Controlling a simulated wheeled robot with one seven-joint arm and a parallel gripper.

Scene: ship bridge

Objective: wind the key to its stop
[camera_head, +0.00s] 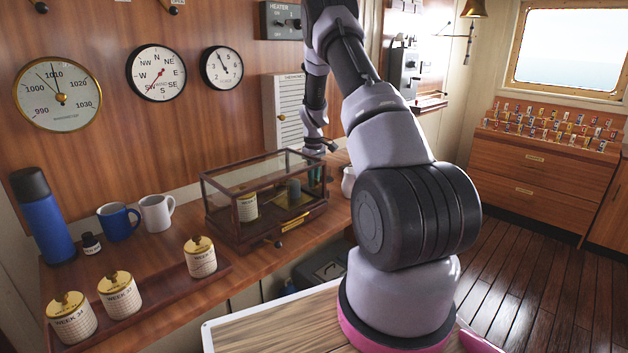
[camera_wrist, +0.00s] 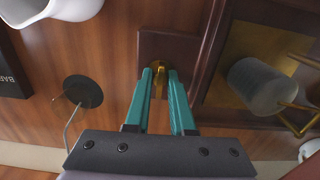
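A brass key (camera_wrist: 157,82) sits on a small wooden block (camera_wrist: 166,48) beside the glass case's wooden frame in the wrist view. The teal fingers of my gripper (camera_wrist: 160,73) stand apart, with their tips at the key and the brass showing between them. I cannot tell whether they press on it. The key is hidden there.
A white mug-like vessel (camera_head: 348,182) stands close right of the case. A black round base with a thin rod (camera_wrist: 83,91) lies near the fingers. Mugs (camera_head: 118,221), a blue flask (camera_head: 44,215) and a tray of chart drums (camera_head: 135,305) are at left.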

